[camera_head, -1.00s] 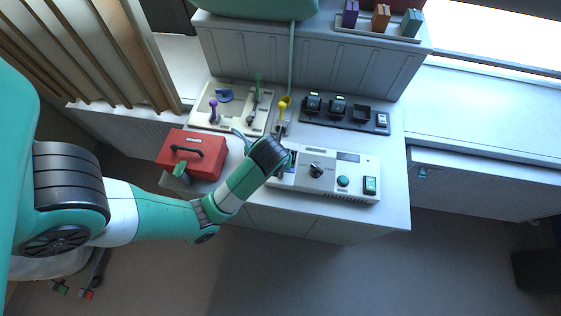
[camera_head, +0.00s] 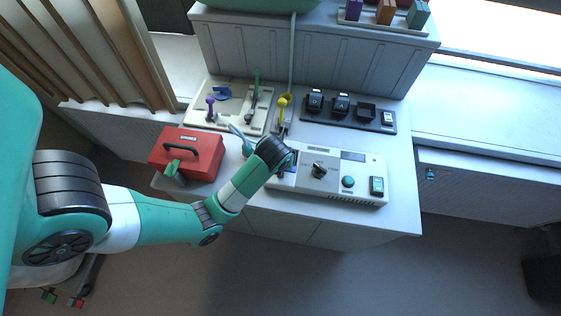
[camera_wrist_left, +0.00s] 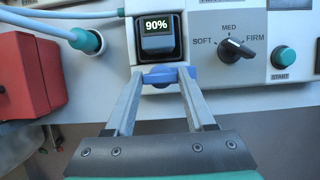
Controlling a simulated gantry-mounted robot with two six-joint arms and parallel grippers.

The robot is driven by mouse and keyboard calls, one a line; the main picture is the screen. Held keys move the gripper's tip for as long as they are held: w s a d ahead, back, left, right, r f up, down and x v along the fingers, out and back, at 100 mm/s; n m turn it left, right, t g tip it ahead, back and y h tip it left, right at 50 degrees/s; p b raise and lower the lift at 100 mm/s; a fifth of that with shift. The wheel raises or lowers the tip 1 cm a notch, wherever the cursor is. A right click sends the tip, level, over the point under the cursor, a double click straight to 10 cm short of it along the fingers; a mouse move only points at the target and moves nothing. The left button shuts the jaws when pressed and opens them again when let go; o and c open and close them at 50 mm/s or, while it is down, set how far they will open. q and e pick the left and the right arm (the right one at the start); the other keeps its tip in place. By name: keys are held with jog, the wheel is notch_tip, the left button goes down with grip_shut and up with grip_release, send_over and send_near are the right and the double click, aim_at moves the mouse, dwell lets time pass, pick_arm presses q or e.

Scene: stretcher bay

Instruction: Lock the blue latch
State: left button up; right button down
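A blue latch-like piece (camera_wrist_left: 160,76) sits just below a dark display reading 90% in the left wrist view. My left gripper (camera_wrist_left: 161,72) has its two grey fingers spread, with the tips at either side of this blue piece. I cannot tell whether they touch it. In the head view my left arm reaches over the left end of the white control panel (camera_head: 330,192), and its wrist hides the fingers and blue piece there. Another blue piece (camera_head: 222,93) lies on the beige board, clear of the gripper. My right gripper is not in view.
A red box (camera_head: 187,153) with a dark handle stands left of my wrist. The beige board (camera_head: 232,117) holds purple and green levers. A yellow-topped lever (camera_head: 283,102), pale hose (camera_wrist_left: 45,29) and black socket strip (camera_head: 347,119) are close by. The control panel has a dark knob (camera_wrist_left: 236,47).

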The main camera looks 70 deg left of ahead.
pick_arm(q)
grip_shut()
jog(key=shift+r+n+g+p, duration=0.25)
jog(key=shift+n+p, duration=0.45)
jog(key=shift+p, duration=0.35)
jog(key=shift+w+n+g+p, duration=0.1)
jog(key=shift+n+g+p, duration=0.35)
jog(key=shift+n+p, duration=0.75)
jog(key=shift+n+g+p, duration=0.3)
jog(key=shift+n+p, duration=0.4)
jog(key=shift+n, duration=0.1)
jog(key=shift+w+f+n+g+p, duration=0.1)
jog(key=shift+n+g+p, duration=0.3)
jog(key=shift+n, duration=0.5)
jog(key=shift+n+g, duration=0.4)
jog(key=shift+n, duration=0.5)
jog(key=n, duration=0.2)
jog(key=shift+w+f+n+g, duration=0.1)
jog(key=shift+n+g, duration=0.3)
jog(key=n+g+h, duration=0.1)
jog(key=n, duration=0.5)
jog(key=shift+w+a+g+h+b, duration=0.1)
jog(key=shift+g+h+b, duration=0.25)
jog(key=shift+g+h, duration=0.05)
